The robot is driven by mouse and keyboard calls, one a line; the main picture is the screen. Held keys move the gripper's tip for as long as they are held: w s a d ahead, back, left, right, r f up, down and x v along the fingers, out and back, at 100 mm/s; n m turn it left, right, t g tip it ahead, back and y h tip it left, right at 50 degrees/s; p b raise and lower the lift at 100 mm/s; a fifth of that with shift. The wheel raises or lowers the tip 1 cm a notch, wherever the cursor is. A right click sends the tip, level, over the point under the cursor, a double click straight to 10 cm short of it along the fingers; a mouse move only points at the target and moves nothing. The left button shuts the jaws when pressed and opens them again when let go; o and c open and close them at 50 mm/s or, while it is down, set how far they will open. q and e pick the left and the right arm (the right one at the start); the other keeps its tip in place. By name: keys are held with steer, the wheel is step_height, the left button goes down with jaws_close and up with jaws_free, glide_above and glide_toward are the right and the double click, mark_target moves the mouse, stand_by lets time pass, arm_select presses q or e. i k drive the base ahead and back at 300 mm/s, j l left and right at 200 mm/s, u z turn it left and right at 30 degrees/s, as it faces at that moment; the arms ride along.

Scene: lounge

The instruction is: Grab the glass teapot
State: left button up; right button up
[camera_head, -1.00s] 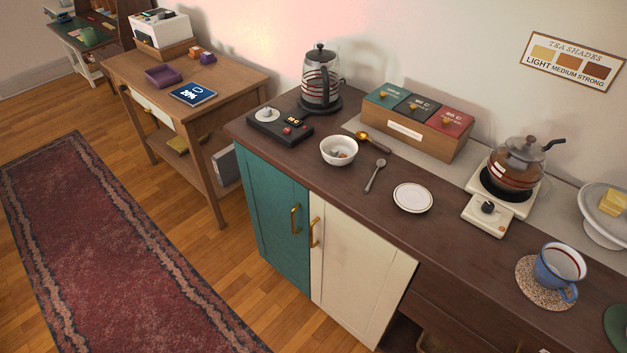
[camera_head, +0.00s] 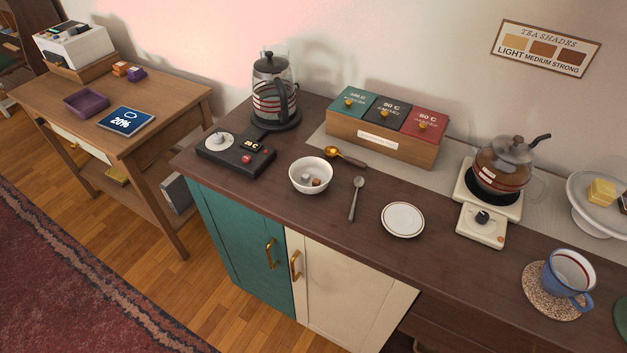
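Neither of my grippers shows in the head view.
On the dark counter (camera_head: 345,228) stand a kettle (camera_head: 272,93) on its base, a box with three lids (camera_head: 385,133), a white bowl (camera_head: 311,176), a saucer (camera_head: 403,220), a blue cup (camera_head: 566,277) on a coaster and a cake stand (camera_head: 590,207). A wooden side table (camera_head: 165,118) is at left.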

mark_target(495, 175)
steer(key=j+z, duration=0.4)
steer(key=j, duration=0.3)
steer(key=j+z, duration=0.35)
steer(key=j, duration=0.35)
steer(key=k+j+z, duration=0.15)
steer(key=j+z, duration=0.25)
steer(key=j, duration=0.25)
